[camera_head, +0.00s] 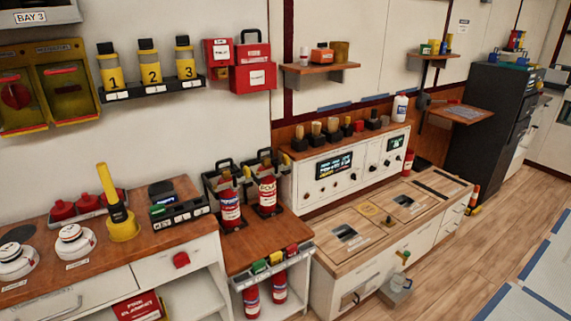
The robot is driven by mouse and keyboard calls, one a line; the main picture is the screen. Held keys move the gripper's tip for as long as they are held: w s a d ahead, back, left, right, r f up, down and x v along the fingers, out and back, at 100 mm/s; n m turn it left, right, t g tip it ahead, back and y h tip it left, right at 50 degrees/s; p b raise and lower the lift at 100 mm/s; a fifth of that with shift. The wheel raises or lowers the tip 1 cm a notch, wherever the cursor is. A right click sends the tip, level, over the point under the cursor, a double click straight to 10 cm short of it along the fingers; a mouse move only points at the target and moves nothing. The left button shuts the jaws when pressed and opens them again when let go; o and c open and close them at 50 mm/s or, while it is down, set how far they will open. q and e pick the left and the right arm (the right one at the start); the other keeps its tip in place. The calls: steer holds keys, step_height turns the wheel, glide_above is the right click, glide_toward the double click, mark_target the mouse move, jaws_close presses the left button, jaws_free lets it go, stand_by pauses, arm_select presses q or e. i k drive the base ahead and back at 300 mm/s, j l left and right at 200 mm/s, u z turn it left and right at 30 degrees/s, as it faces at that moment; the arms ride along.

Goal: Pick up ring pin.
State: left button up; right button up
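I cannot clearly make out a ring pin at this size. Two red fire extinguishers stand upright in dark racks on the low wooden counter: the left extinguisher (229,208) and the right extinguisher (267,194). Any pins at their tops are too small to tell. Neither of my grippers shows in the head view.
A yellow-black upright tool (118,209) and white round detectors (75,243) stand on the left counter. A white control panel (345,170) backs the wooden bench (345,262). A black cabinet (487,125) stands at right. The wooden floor (480,255) is open at right.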

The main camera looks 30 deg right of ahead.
mark_target(284, 159)
steer(key=i+l, duration=0.2)
steer(key=l, duration=0.15)
steer(key=i+l, duration=0.45)
steer(key=l, duration=0.25)
